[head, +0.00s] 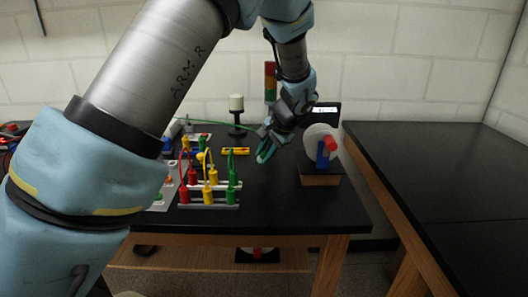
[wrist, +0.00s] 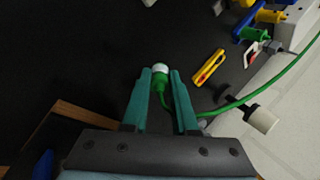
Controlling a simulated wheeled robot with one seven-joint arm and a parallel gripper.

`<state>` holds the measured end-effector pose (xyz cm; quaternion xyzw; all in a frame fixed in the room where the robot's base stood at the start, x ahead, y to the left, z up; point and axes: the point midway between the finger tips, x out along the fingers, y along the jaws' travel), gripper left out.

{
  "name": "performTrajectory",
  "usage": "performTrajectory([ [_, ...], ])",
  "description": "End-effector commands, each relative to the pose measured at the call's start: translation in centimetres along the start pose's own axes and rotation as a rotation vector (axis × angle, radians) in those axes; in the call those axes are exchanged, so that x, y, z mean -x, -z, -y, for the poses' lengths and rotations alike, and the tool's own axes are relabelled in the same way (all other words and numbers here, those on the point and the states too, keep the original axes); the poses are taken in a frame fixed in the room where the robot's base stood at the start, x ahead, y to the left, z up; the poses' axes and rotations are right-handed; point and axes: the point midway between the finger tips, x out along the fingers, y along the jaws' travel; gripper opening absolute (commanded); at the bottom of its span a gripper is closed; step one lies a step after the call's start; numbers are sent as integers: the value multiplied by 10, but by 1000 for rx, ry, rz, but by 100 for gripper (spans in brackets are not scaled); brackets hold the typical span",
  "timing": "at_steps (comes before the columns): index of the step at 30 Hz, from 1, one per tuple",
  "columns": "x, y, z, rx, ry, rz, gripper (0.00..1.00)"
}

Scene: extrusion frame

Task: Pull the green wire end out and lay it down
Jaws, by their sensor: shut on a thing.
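The green wire end (wrist: 161,85) is a green plug with a white tip. It sits between the teal fingers of my gripper (wrist: 161,75), which is shut on it in the wrist view. The green wire (wrist: 240,101) runs from the plug off to the right there. In the head view my gripper (head: 264,154) is above the black table, right of the plug stand; the plug is hard to make out there. The stand holds red, yellow and green plugs, including a green one (head: 232,194) with its own wire.
A yellow and red tool (head: 236,151) lies on the black table (head: 270,200). A white-topped post (head: 237,103) stands behind it. A white reel with a red knob (head: 331,144) stands to the right. Bare tabletop lies between the plug stand and the reel.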

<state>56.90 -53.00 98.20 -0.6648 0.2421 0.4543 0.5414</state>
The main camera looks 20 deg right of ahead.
Motion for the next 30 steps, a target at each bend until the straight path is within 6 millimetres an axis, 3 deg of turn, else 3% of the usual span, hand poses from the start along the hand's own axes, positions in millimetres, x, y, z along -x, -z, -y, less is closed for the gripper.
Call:
performTrajectory([
  [9, -27, 0, -16, 0, 0, 2, 0],
  [21, -31, -1, -18, -1, -1, 2, 0],
  [22, -32, -1, -18, -1, -1, 2, 29],
  [30, -31, 0, -18, 0, 0, 1, 59],
])
